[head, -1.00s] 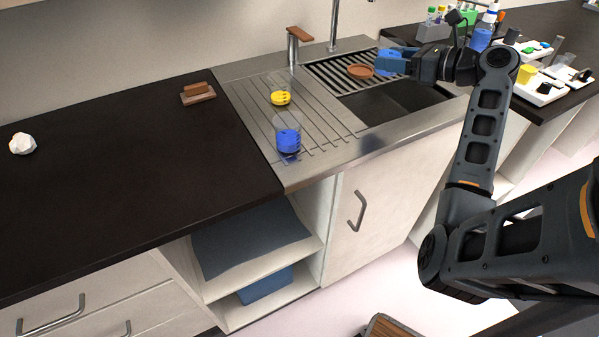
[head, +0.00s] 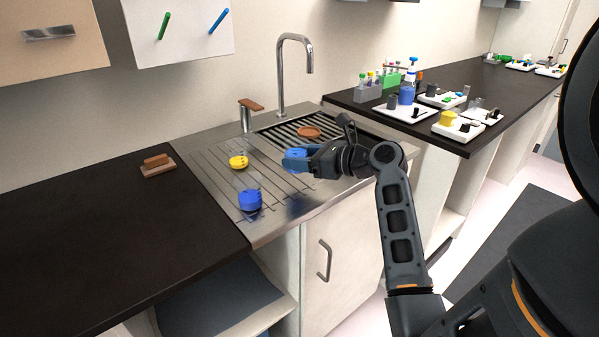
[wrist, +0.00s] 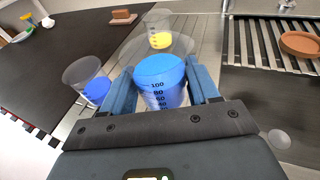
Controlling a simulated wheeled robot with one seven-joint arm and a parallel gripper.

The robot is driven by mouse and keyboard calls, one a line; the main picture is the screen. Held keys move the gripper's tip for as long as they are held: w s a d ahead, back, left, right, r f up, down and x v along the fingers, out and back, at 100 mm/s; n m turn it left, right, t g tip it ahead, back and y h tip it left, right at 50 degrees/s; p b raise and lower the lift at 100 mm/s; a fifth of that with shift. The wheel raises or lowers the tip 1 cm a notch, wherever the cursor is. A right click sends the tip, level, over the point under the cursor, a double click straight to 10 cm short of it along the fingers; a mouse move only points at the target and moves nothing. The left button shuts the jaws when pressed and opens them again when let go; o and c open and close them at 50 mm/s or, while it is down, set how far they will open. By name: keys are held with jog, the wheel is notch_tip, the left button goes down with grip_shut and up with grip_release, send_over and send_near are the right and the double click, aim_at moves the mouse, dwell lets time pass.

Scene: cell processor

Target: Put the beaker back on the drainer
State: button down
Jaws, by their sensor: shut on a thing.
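My gripper (head: 297,160) is shut on a clear beaker with blue contents, which shows between the blue fingers in the wrist view (wrist: 162,84). The beaker looks roughly upright, with graduation marks facing the wrist camera. It is over or close to the right part of the grooved steel drainer (head: 208,168). I cannot tell whether its base touches the drainer. A second blue-filled beaker (head: 250,200) stands on the drainer's front part. A beaker with yellow contents (head: 238,162) stands farther back; both also show in the wrist view.
The sink has a slatted rack with a brown dish (head: 309,132) and a tall faucet (head: 281,75) behind. A brown block (head: 157,165) lies on the dark counter at left. The right counter holds a blue bottle (head: 407,92), a tube rack (head: 368,93) and white trays.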

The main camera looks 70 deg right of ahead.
aim_at(300, 173)
jog(key=shift+w+a+f, duration=0.1)
jog(key=shift+f, duration=1.95)
jog(key=shift+f, duration=0.1)
jog(key=shift+c, duration=1.3)
grip_release()
jog(key=shift+s, duration=0.3)
jog(key=v, duration=1.1)
jog(key=shift+s+r, duration=0.2)
